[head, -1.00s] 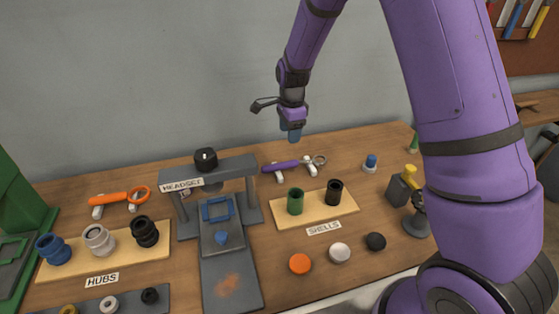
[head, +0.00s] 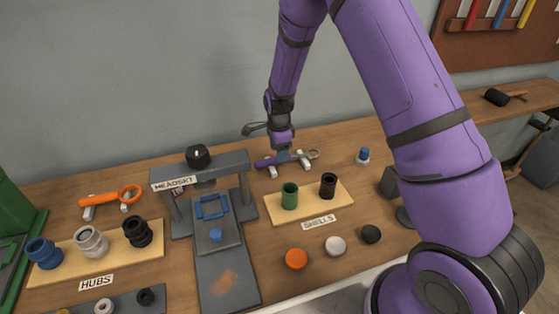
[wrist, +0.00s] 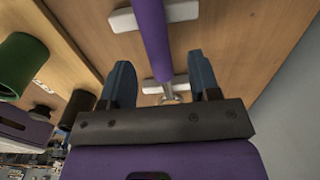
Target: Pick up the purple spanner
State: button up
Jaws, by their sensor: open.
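The purple spanner (head: 266,162) lies on two white rests at the back of the bench, with its metal ring end to the right. In the wrist view its purple handle (wrist: 151,38) runs down between my fingers, and a metal shaft continues below it. My gripper (head: 284,155) is right above the spanner in the head view and hides part of its middle. In the wrist view my gripper (wrist: 160,80) is open, with one blue finger on each side of the spanner. I cannot tell whether the fingers touch it.
A shells board (head: 325,207) with green and black shells stands in front of the spanner. The grey headset stand (head: 244,190) is to its left. A blue-topped part (head: 363,156) is to the right. An orange spanner (head: 105,200) lies far left.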

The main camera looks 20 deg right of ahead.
jog(key=shift+f, duration=1.55)
grip_shut()
jog(key=shift+r, duration=0.1)
